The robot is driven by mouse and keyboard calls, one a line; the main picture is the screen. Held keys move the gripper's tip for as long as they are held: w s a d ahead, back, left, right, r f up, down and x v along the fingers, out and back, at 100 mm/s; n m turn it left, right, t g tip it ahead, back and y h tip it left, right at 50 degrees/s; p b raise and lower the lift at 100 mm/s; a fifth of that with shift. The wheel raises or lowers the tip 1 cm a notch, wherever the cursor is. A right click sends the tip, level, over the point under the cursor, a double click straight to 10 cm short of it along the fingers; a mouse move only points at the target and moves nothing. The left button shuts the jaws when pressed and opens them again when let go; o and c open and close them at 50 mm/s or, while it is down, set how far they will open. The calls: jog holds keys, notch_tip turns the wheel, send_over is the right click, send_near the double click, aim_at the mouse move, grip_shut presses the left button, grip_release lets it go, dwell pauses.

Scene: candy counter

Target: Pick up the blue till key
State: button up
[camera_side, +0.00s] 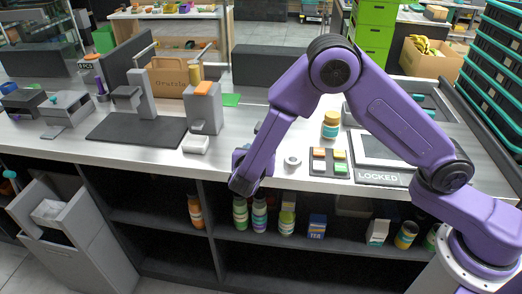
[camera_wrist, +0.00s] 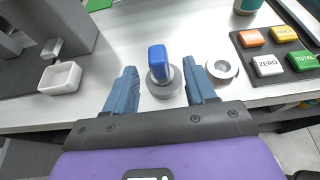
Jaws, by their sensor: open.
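The blue till key (camera_wrist: 157,57) stands upright in a round grey lock base (camera_wrist: 163,88) on the counter, in the wrist view. My gripper (camera_wrist: 160,68) is open, with one blue-grey finger on each side of the key in the picture. Gaps show between the key and both fingers, and I see no contact. In the side view my gripper (camera_side: 243,165) is low at the counter's front edge. My arm covers most of that spot, so I cannot make out the key clearly there.
A white-grey ring (camera_wrist: 222,66) lies right of the key. A keypad (camera_wrist: 275,52) with coloured ZERO and TOTAL buttons is farther right. A small white tray (camera_wrist: 60,78) is left. A jar (camera_side: 330,124) stands behind the keypad. Bare counter surrounds the key.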

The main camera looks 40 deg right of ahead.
jog(key=shift+x, duration=2.6)
jog(key=shift+a+f, duration=0.1)
grip_shut()
